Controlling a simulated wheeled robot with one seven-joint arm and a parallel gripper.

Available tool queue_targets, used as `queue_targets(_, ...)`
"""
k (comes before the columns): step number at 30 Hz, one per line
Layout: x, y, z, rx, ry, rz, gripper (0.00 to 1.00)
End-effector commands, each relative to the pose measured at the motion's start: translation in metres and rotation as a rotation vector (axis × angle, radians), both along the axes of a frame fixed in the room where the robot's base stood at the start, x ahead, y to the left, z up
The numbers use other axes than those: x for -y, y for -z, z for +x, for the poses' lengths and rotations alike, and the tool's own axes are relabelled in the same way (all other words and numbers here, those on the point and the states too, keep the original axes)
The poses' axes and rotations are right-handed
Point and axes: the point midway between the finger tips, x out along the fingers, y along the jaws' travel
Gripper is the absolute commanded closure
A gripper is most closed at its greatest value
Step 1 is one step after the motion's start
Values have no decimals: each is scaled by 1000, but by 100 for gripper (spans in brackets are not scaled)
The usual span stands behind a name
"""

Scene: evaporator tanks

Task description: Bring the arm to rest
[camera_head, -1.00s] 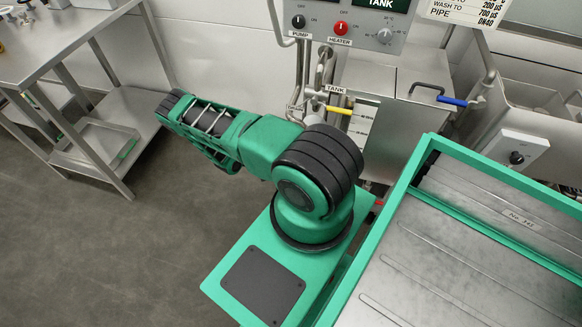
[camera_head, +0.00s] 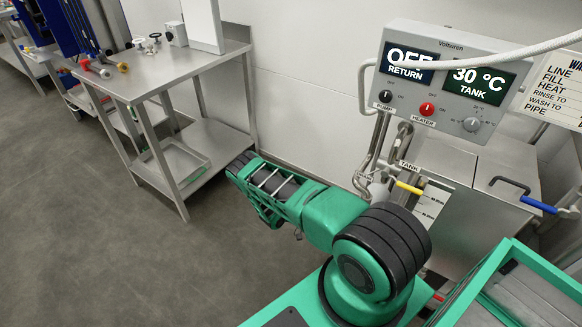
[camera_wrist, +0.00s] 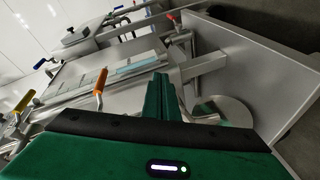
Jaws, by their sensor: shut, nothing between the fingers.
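My green and black arm stands in the lower middle of the head view, its elbow stretched to the left and clear of the steel table. My gripper (camera_wrist: 160,90) shows in the wrist view as green fingers shut together, with nothing between them. I cannot make it out in the head view. Beyond the fingers in the wrist view are the steel tank (camera_wrist: 135,45) and an orange valve handle (camera_wrist: 100,82). No contact with them is visible.
A control box (camera_head: 450,80) reads "OFF RETURN" and "30 °C TANK". Below it are a yellow handle (camera_head: 409,187) and a blue handle (camera_head: 538,204). A steel table (camera_head: 190,65) with a lower shelf stands at left. The grey floor (camera_head: 90,240) in front is clear.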

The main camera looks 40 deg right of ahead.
Motion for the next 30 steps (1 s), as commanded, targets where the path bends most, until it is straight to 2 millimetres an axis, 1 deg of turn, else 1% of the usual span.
queue_targets(7, 0, -3, 3, 3, 2, 5, 100)
queue_targets(11, -3, -20, 18, 20, 16, 38, 100)
queue_targets(14, -6, -44, 37, 43, 32, 84, 100)
queue_targets(18, -11, -84, 62, 79, 53, 163, 100)
queue_targets(20, -12, -102, 70, 93, 61, 197, 100)
queue_targets(21, -14, -114, 76, 104, 65, 220, 100)
queue_targets(23, -16, -131, 83, 120, 69, 256, 100)
queue_targets(24, -17, -143, 88, 131, 73, 278, 100)
queue_targets(26, -19, -161, 94, 147, 76, 313, 100)
queue_targets(30, -24, -203, 104, 188, 77, 396, 100)
